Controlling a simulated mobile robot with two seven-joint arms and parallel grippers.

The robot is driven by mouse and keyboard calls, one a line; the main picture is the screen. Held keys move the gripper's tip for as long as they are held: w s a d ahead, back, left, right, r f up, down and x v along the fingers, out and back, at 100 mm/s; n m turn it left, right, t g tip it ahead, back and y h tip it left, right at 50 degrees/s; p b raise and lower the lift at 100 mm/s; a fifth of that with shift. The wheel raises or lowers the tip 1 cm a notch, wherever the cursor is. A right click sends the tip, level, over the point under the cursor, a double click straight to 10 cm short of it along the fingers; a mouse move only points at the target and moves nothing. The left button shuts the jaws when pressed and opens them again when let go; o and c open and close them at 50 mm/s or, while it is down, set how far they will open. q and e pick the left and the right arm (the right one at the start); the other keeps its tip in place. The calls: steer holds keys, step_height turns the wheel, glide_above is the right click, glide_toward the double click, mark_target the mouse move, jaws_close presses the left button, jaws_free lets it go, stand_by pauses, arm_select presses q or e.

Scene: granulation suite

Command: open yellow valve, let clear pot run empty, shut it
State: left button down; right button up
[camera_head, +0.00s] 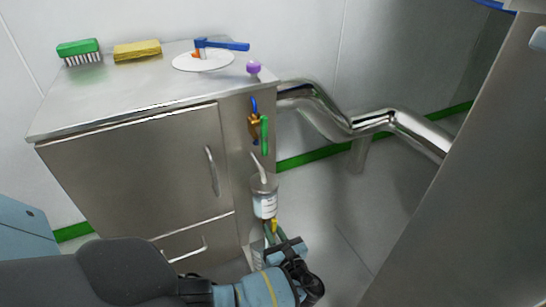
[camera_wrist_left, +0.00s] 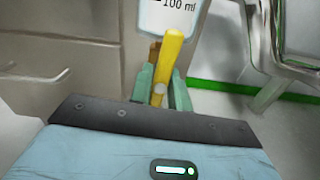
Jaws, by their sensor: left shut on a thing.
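The clear pot (camera_head: 264,190) with a white label hangs at the right side of the steel cabinet, under a thin pale spout. Its label (camera_wrist_left: 170,15), with "100 ml" on it, shows at the top of the left wrist view. The yellow valve (camera_head: 274,226) is just below the pot. Its yellow handle (camera_wrist_left: 175,48) points up and leans slightly right in the left wrist view. My left gripper (camera_head: 271,235) is shut on this handle, with green fingers on both sides (camera_wrist_left: 160,92). I cannot tell the liquid level or any flow. My right gripper is out of view.
Above the pot, a brass valve with a green lever (camera_head: 264,135) sits on the cabinet side. The cabinet top (camera_head: 130,95) holds a green brush (camera_head: 78,48), a yellow sponge (camera_head: 137,51), a blue-handled item (camera_head: 222,45) and a purple knob (camera_head: 253,68). Steel pipe (camera_head: 375,122) runs right.

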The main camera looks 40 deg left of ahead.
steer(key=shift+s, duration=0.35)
arm_select(q)
steer(key=c, duration=1.3)
jaws_free()
steer(key=shift+s+d, duration=0.1)
steer(key=shift+d, duration=0.1)
steer(key=v, duration=0.7)
steer(key=shift+d+p, duration=0.2)
steer(key=shift+p, duration=0.2)
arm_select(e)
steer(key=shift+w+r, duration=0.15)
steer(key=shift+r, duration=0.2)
